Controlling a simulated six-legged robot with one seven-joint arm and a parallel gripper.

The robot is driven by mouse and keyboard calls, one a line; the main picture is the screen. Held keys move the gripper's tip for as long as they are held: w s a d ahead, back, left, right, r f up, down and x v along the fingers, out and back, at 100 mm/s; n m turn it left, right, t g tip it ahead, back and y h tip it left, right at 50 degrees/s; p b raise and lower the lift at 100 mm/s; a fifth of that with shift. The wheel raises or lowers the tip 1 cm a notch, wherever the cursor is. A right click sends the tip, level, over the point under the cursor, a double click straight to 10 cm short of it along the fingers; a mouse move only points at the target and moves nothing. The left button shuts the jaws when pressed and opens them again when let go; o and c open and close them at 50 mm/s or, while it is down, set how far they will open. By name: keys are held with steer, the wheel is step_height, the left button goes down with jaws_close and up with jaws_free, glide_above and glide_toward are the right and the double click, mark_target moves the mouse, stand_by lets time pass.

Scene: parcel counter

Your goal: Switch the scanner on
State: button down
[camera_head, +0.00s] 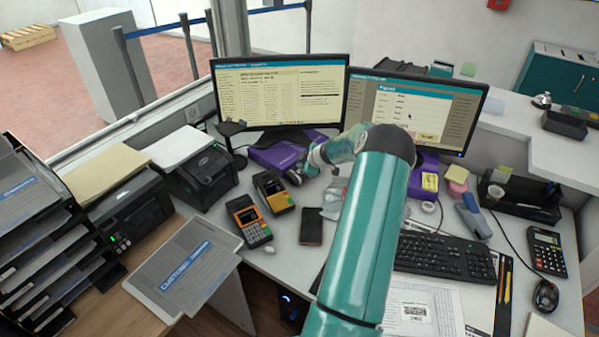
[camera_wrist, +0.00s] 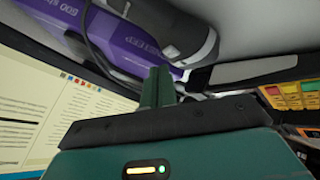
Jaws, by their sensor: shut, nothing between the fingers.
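I cannot tell for certain which device is the scanner. A black head on a stand (camera_head: 232,128) is in front of the left monitor in the head view. A grey and black rounded device (camera_wrist: 188,28) lies close beyond my fingertips in the wrist view, against a purple box (camera_wrist: 112,35) with white lettering. My gripper (camera_wrist: 158,78) is shut and empty, its green fingers together. In the head view my arm reaches toward the purple box (camera_head: 277,154) under the left monitor, and the fingertips are hard to make out there. No power switch or lit indicator on a scanner is discernible.
Two card terminals (camera_head: 249,221) and a phone (camera_head: 312,226) lie left of my arm. Two monitors (camera_head: 281,92) stand behind. A printer (camera_head: 200,176) is at left, and a keyboard (camera_head: 440,254) at right. A black cable (camera_wrist: 88,38) runs near the purple box.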

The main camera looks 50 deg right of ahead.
steer(key=shift+f, duration=0.3)
steer(key=shift+f, duration=0.45)
stand_by(0.6)
steer(key=shift+r, duration=0.9)
steer(key=shift+r, duration=0.1)
steer(key=shift+r, duration=2.9)
